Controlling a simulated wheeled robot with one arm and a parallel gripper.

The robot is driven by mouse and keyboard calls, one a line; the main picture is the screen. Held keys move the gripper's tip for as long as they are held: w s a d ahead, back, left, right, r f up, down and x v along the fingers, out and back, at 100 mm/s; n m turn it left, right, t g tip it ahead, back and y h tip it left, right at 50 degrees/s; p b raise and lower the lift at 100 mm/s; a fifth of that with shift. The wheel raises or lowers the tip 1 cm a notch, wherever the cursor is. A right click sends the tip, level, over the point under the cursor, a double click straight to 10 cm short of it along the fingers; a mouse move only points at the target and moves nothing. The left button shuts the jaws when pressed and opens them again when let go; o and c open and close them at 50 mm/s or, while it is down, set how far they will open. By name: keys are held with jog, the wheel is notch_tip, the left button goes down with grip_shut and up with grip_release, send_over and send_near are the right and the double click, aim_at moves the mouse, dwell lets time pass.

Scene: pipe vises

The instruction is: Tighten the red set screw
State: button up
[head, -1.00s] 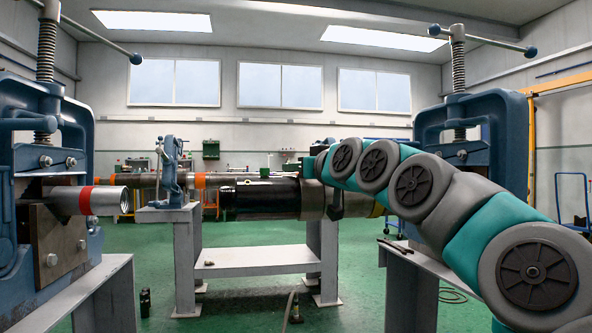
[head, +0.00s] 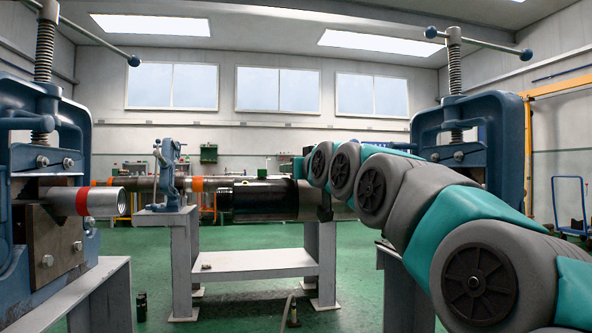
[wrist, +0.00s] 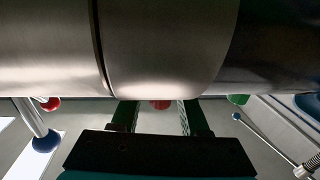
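A red rounded piece (wrist: 160,104), which looks like the red set screw, shows at the edge of a grey metal collar (wrist: 170,50) in the wrist view. Most of it is hidden by the collar. My gripper (wrist: 159,110) has its two green fingers apart, one on each side of the red piece, with gaps on both sides. Another red knob (wrist: 50,103) is at the left and a green knob (wrist: 237,99) at the right. In the head view my arm reaches to the dark pipe (head: 265,200), and its end hides the collar there.
A blue vise (head: 40,150) holding a pipe with a red band (head: 83,201) stands at left. Another blue vise (head: 470,125) stands at right, close to my arm. A small blue vise (head: 168,175) sits on the white stand (head: 185,245). Green floor is open in front.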

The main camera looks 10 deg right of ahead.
jog(key=shift+o, duration=0.5)
jog(key=shift+s, duration=0.1)
jog(key=shift+s+d+p, duration=0.15)
jog(key=shift+s+d, duration=0.05)
jog(key=shift+s, duration=1.05)
jog(key=shift+s+d+p, duration=0.1)
jog(key=shift+s+d, duration=0.05)
jog(key=shift+s, duration=1.15)
jog(key=shift+s+d+p, duration=0.15)
jog(key=shift+s+d, duration=0.05)
jog(key=shift+s, duration=1.05)
